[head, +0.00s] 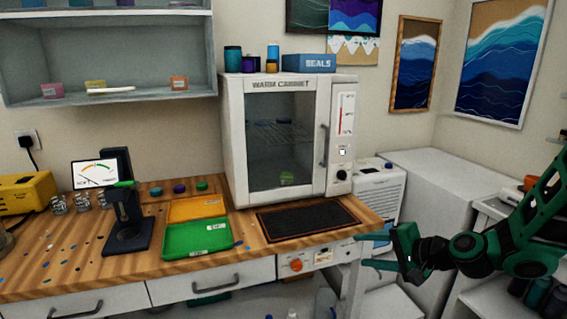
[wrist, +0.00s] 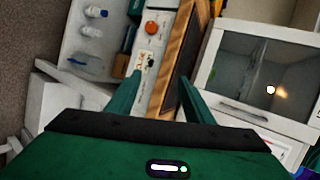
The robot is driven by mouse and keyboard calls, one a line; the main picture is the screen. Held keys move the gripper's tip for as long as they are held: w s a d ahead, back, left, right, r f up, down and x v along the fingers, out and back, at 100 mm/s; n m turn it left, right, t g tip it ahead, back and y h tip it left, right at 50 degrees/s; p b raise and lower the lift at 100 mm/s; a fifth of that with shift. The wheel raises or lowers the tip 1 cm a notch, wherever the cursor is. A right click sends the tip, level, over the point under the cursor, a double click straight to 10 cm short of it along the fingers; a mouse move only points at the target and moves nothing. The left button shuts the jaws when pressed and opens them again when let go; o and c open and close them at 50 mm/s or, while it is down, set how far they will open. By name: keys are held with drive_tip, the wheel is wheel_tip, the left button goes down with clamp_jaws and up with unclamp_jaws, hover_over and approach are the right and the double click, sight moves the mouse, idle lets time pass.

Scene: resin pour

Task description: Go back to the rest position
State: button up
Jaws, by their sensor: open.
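My gripper (head: 385,252) is at the right in the head view, in front of and to the right of the workbench's right end. Its green fingers are apart and nothing is between them. In the wrist view my gripper (wrist: 158,100) also shows spread, with the bench edge and a drawer front beyond it. My green and black arm reaches in from the right edge of the head view.
The wooden workbench (head: 180,250) holds a warm cabinet (head: 233,130), a black mat (head: 305,219), a green tray (head: 165,243), an orange tray (head: 200,206) and a dark stand (head: 128,225). White units (head: 440,185) stand to the right, near my arm.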

drive_tip(key=s+d+f+n+g+h, duration=0.2)
drive_tip(key=s+d+n+g+h, duration=0.3)
drive_tip(key=s+d, duration=0.65)
drive_tip(key=s+d+r+g+h, duration=0.1)
drive_tip(key=s+d+r+g, duration=0.1)
drive_tip(key=s, duration=0.8)
drive_tip(key=s+d+r+m+g+h, duration=0.1)
drive_tip(key=s+d+r, duration=0.3)
drive_tip(key=s, duration=0.6)
drive_tip(key=shift+s+d+r+g, duration=0.15)
drive_tip(key=shift+s+d+g, duration=0.25)
drive_tip(key=shift+g, duration=0.4)
drive_tip(key=shift+w+f+h, duration=0.25)
drive_tip(key=shift+w+h, duration=0.05)
drive_tip(key=shift+w, duration=0.4)
